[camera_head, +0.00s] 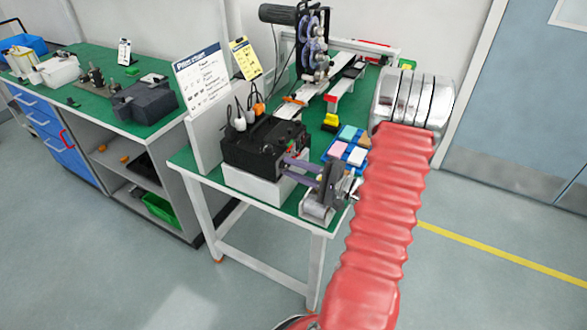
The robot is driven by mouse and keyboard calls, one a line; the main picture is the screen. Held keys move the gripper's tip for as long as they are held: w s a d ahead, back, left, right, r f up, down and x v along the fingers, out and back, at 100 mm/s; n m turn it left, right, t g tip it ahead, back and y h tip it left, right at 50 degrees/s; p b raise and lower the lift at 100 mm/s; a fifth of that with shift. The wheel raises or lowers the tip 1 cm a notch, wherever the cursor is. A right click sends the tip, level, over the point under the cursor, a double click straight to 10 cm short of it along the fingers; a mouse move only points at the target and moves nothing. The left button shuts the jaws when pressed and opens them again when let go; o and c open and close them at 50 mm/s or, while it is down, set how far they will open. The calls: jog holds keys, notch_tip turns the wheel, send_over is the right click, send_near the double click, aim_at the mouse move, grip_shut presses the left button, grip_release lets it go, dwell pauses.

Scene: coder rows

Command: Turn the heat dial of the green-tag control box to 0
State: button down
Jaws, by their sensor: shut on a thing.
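A black control box (258,150) sits on a white block on the green-topped bench. Small knobs show on its top, and I cannot make out a green tag or a dial reading. My gripper (286,161) reaches in from the right with its purple fingers against the right side of the box's front. It is shut on a dial there, and the fingers hide that dial. My red sleeved arm fills the right of the view.
A white printed board (203,85) stands left of the box, with a yellow card (244,60) behind. A blue tray (345,151) of coloured pieces lies right of the box. Reels on a black stand (313,45) rise behind. A side bench (85,95) holds other items. The front floor is clear.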

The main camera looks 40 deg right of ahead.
jog(key=shift+s+a+f+n, duration=0.1)
jog(key=shift+n, duration=0.85)
jog(key=shift+f+n, duration=0.1)
jog(key=shift+n, duration=0.85)
jog(key=c, duration=1.9)
grip_release()
jog(key=shift+o, duration=0.5)
jog(key=shift+r, duration=0.1)
jog(key=shift+s+d, duration=0.35)
jog(key=shift+s, duration=0.25)
jog(key=v, duration=1.2)
jog(key=shift+s, duration=0.2)
jog(key=shift+a, duration=0.15)
